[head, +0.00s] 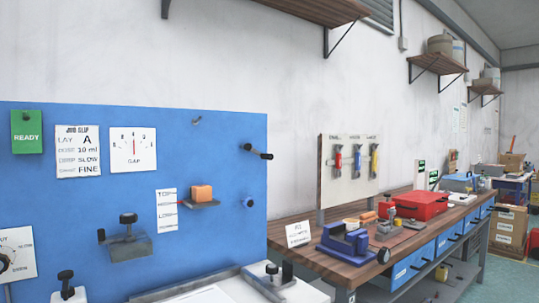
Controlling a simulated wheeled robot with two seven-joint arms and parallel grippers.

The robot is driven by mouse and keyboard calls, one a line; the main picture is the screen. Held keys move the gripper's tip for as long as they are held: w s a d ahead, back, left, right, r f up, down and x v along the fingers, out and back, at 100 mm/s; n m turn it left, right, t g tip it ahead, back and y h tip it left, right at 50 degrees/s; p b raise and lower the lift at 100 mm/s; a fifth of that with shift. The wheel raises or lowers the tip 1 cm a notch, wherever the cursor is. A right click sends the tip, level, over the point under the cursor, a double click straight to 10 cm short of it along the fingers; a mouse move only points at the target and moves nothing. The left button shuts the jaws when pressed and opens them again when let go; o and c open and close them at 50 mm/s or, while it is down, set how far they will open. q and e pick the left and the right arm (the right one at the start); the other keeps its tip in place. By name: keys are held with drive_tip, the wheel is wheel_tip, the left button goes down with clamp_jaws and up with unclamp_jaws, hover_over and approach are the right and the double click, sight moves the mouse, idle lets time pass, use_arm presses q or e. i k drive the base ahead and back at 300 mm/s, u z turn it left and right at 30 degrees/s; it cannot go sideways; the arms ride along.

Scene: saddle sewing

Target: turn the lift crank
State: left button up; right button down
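A black crank-like handle (259,153) sticks out from the upper right of the blue panel (90,200); it looks like the lift crank, though no label on it can be read. Neither of my grippers shows in the head view.
A dark clamp-like fixture (127,240) juts from the panel's lower middle. Black-knobbed parts (272,275) stand at the bottom edge. A wooden workbench (350,265) with a blue vise (342,244) and red toolbox (412,203) lies to the right. The space before the crank looks clear.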

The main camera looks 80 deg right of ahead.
sight(247, 147)
drive_tip(key=k, duration=0.7)
drive_tip(key=z, duration=0.85)
